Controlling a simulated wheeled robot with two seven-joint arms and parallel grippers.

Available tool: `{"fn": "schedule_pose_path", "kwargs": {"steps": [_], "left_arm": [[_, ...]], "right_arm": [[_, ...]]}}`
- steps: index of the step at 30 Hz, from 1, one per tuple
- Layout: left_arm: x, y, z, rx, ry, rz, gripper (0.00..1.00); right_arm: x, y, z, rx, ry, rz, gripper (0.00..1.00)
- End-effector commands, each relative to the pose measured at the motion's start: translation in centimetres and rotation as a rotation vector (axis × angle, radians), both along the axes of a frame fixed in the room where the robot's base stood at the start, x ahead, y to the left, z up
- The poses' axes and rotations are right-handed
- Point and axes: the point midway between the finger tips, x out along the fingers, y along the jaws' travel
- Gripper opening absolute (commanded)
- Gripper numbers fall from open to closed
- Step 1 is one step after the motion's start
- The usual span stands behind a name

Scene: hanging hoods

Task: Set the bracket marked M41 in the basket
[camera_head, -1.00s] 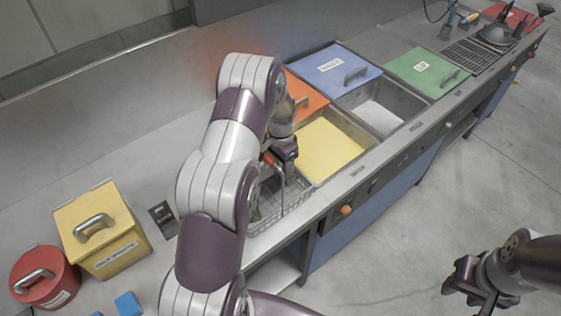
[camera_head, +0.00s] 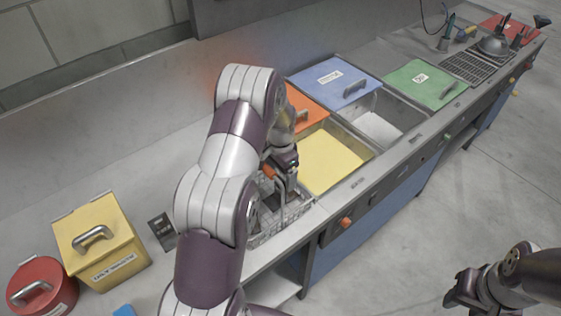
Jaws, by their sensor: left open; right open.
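The wire basket (camera_head: 262,237) sits at the counter's front edge, left of the yellow-bottomed well. My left gripper (camera_head: 284,180) is over the basket, pointing down and open, close to an upright grey handle bar and a small orange part (camera_head: 269,171). I cannot tell whether it touches them. My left arm hides much of the basket, and its contents are unclear. My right gripper (camera_head: 461,291) is open and empty above the floor at the lower right. I cannot make out any bracket marked M41.
A lidded yellow box (camera_head: 104,243) with a blurred label and a red round pot (camera_head: 43,287) stand at left. A blue block (camera_head: 124,311) is at the bottom edge. Orange, blue (camera_head: 333,82) and green (camera_head: 427,84) lids partly cover the wells. A grill and tools lie far right.

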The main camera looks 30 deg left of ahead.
Motion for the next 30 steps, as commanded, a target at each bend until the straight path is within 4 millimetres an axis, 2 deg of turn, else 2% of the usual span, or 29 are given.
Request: {"fn": "schedule_pose_path", "kwargs": {"steps": [1,4,9,12,17,30], "left_arm": [[0.1,0.0,0.9,0.002,-0.007,0.0,0.85],[0.1,0.0,3.7,0.001,-0.007,0.0,0.85],[0.1,0.0,8.1,0.002,-0.006,0.0,0.85],[0.0,0.0,9.8,0.0,-0.002,0.0,0.85],[0.0,0.0,10.8,0.0,0.001,0.0,0.85],[0.0,0.0,10.8,0.0,0.0,0.0,0.85]], "right_arm": [[-0.1,0.0,-1.0,0.0,0.002,0.0,0.43],[-0.1,0.0,-1.8,0.0,0.003,0.0,0.43],[-0.1,0.0,-2.6,0.0,0.003,0.0,0.43],[-0.1,0.0,-2.5,0.0,0.003,0.0,0.43],[-0.1,0.0,-2.5,0.0,0.003,0.0,0.43],[-0.1,0.0,-2.4,0.0,0.003,0.0,0.43]]}}
